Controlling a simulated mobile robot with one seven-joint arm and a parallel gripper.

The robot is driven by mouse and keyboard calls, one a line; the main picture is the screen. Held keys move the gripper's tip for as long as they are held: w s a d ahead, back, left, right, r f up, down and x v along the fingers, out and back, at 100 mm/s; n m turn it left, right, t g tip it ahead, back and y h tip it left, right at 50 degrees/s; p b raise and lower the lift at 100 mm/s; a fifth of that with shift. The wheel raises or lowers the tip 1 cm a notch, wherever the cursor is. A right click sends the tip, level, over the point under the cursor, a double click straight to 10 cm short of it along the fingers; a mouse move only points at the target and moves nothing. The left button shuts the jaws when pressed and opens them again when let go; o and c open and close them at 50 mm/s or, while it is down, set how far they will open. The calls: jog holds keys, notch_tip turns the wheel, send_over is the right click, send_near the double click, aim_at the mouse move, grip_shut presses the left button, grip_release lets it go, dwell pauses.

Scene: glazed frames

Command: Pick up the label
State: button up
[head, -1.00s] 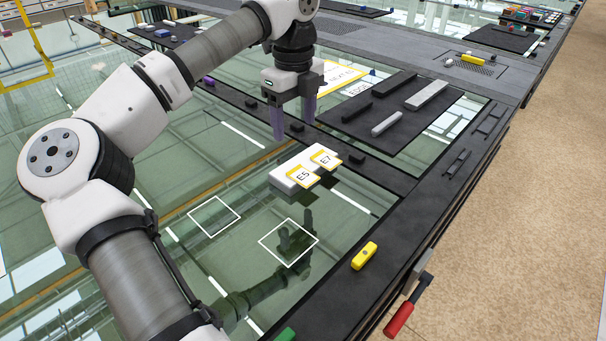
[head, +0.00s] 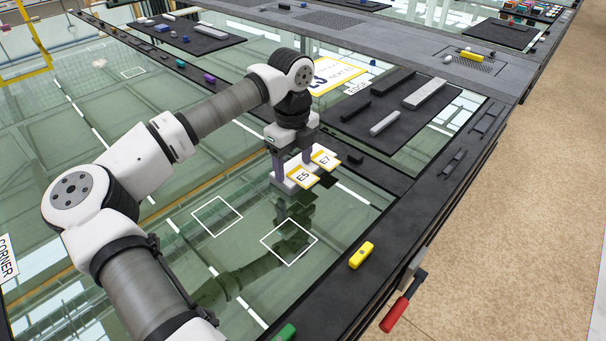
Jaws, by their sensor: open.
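My gripper (head: 291,168) is open and points down just behind the labels, at the holder. One purple-grey finger is left of the E5 label and the other is behind, near the gap between the two labels. The labels and holder hide part of the fingertips, so I cannot tell whether they touch either label.
Two white square outlines (head: 217,216) (head: 288,241) are marked on the glass in front. A yellow block (head: 361,255) lies on the dark frame at right, above a red-handled clamp (head: 402,305). A dark tray (head: 400,104) with grey bars lies behind. The glass between is clear.

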jog(key=shift+f, duration=0.15)
dwell(0.3)
jog(key=c, duration=0.9)
